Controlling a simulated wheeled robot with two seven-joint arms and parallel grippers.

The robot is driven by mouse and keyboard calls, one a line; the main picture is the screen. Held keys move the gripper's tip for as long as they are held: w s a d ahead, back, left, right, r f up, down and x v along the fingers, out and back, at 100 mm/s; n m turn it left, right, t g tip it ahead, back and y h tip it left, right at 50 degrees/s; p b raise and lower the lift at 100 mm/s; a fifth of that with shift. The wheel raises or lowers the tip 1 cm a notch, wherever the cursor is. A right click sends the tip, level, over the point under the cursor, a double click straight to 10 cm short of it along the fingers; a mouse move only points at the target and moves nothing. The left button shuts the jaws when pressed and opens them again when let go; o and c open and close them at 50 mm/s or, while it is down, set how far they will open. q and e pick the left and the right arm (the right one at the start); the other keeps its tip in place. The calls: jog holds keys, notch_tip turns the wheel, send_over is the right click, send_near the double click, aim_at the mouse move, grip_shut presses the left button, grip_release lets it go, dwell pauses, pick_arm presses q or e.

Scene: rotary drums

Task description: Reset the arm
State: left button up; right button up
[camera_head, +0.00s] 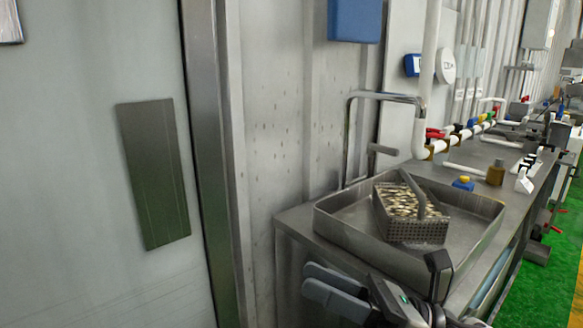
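My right gripper (322,283) shows at the bottom of the head view, in front of the metal sink counter. Two grey, rounded finger-like parts point left and lie close together. The gap between them is not clear, so I cannot tell whether it is open or shut. I see nothing held in it. Black parts of my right arm show to their right and run out of the bottom edge. My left gripper is not in view.
A metal sink (340,222) holds a perforated basket (412,232) of small pale pieces. A faucet (385,97) stands behind it. Coloured-valve pipes (470,133) line the wall. A grey door panel (95,240) fills the left. Green floor (545,270) lies right.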

jog(key=w+d+f+m+t+h, duration=0.2)
jog(key=d+f+m+t+h, duration=0.35)
jog(key=m, duration=0.95)
jog(key=w+d+f+m+t+h, duration=0.1)
jog(key=d+f+m+t+h, duration=0.1)
jog(key=f+m+t+h, duration=1.05)
jog(key=s+d+f+m+g, duration=0.2)
jog(key=s+f+m+g, duration=1)
jog(key=f+m, duration=0.3)
jog(key=shift+d+m+h, duration=0.25)
jog(key=shift+m+h, duration=0.15)
jog(key=shift+m, duration=0.65)
